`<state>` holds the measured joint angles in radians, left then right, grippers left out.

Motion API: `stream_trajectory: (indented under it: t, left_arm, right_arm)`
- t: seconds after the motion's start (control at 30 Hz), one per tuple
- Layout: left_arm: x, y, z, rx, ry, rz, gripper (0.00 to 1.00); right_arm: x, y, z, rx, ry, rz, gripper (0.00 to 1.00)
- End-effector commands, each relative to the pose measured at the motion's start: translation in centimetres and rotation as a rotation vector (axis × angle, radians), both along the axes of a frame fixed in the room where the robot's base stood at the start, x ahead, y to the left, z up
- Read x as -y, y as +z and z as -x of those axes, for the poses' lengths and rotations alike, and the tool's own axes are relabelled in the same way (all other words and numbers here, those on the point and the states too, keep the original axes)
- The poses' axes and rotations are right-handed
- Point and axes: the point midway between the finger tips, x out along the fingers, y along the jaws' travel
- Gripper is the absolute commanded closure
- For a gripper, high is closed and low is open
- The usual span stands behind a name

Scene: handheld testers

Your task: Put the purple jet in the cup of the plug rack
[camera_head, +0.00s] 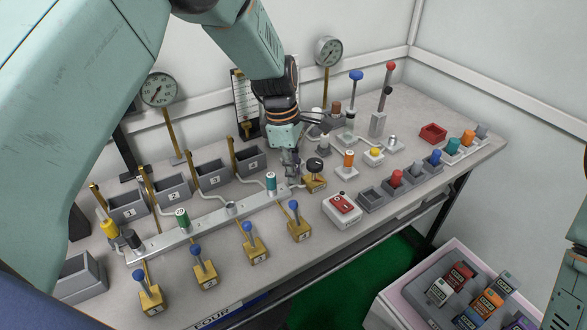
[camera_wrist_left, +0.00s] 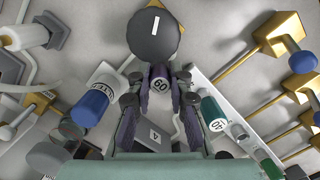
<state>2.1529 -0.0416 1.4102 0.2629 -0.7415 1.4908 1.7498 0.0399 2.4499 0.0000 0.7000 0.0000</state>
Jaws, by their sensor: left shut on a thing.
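My left gripper (camera_head: 291,176) reaches down at the far end of the plug rack (camera_head: 205,223), a long grey bar with cups. In the left wrist view its fingers (camera_wrist_left: 159,98) are shut on the purple jet (camera_wrist_left: 160,85), whose end is marked 60. In the head view the fingers hide the jet. I cannot tell whether the jet touches the rack. A teal plug (camera_head: 271,183) and a green plug (camera_head: 182,219) stand in the rack, with an open cup (camera_head: 232,208) between them. The right gripper is not in view.
A black knob (camera_head: 315,164) on a yellow base stands close beside the gripper. Blue-knobbed levers (camera_head: 250,240) line the front, numbered grey bins (camera_head: 208,177) the back. A red-topped switch box (camera_head: 342,208) and an orange jet (camera_head: 348,160) stand to the right.

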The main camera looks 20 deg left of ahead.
Motion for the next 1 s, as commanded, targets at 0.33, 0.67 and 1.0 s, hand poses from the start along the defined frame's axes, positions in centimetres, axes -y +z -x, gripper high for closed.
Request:
stream_trajectory:
  t: [0.33, 0.67, 1.0]
  left_arm:
    - [0.0, -0.1, 0.0, 0.001, 0.0, 0.0, 0.76]
    - [0.0, -0.2, 0.0, 0.0, 0.0, 0.0, 0.59]
    - [-0.2, 1.3, 0.0, 0.001, -0.001, 0.0, 0.59]
  right_arm:
    - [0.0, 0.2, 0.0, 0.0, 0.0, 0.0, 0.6]
    - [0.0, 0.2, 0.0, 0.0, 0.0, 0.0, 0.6]
    - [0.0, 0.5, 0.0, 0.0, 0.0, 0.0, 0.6]
